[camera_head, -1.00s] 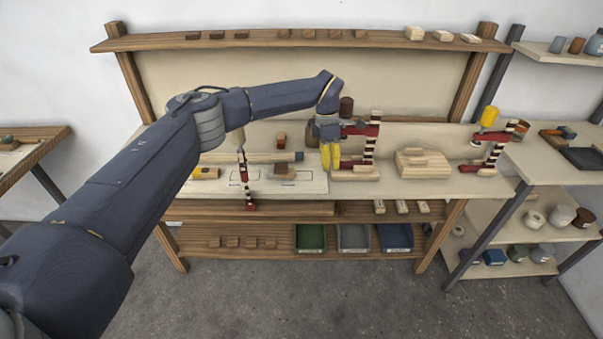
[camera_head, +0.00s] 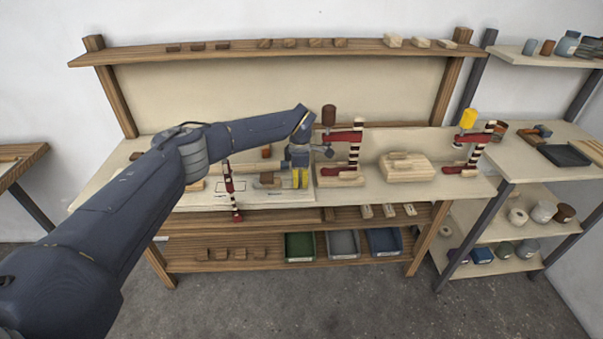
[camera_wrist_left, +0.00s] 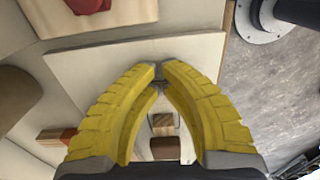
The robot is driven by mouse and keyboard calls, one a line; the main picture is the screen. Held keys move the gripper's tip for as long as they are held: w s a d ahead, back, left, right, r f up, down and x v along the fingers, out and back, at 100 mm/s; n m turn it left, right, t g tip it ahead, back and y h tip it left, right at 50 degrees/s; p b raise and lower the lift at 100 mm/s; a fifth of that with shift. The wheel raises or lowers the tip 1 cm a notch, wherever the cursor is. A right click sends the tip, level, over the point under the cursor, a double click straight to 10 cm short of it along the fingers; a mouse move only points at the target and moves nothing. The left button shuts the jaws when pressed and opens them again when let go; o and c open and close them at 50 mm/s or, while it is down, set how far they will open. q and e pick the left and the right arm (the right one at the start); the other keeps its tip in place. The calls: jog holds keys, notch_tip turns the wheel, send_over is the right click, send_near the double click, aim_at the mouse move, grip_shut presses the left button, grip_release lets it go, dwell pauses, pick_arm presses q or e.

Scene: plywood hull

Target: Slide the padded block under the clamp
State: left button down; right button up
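A small brown block with a greyish top (camera_head: 267,180), perhaps the padded block, lies on the pale board left of my left gripper. In the left wrist view a brown block (camera_wrist_left: 165,148) shows between the fingers, farther off. My left gripper (camera_head: 300,180) has its yellow fingers pointing down over the board's right part. Its fingertips (camera_wrist_left: 159,72) meet with nothing seen between them. A red clamp with a striped bar and brown handle (camera_head: 355,150) stands to its right, apart from it. My right gripper is not in view.
A striped red clamp (camera_head: 230,185) hangs at the bench's front edge, left of the block. A pale handled block (camera_head: 407,167) and a yellow-handled clamp (camera_head: 472,140) stand farther right. A reddish-brown block (camera_wrist_left: 55,135) lies behind. My left arm covers the bench's left part.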

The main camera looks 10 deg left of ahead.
aim_at(261, 182)
pick_arm(q)
jog(key=shift+s+a+r, duration=0.1)
jog(key=shift+s+a, duration=0.15)
jog(key=shift+a, duration=0.6)
jog(key=shift+s+a, duration=0.2)
jog(key=shift+a, duration=0.65)
jog(key=shift+a, duration=0.1)
jog(key=s+a, duration=0.1)
jog(key=a, duration=0.2)
jog(key=s+a, duration=0.1)
jog(key=a, duration=0.2)
jog(key=s+a, duration=0.1)
jog(key=a, duration=0.2)
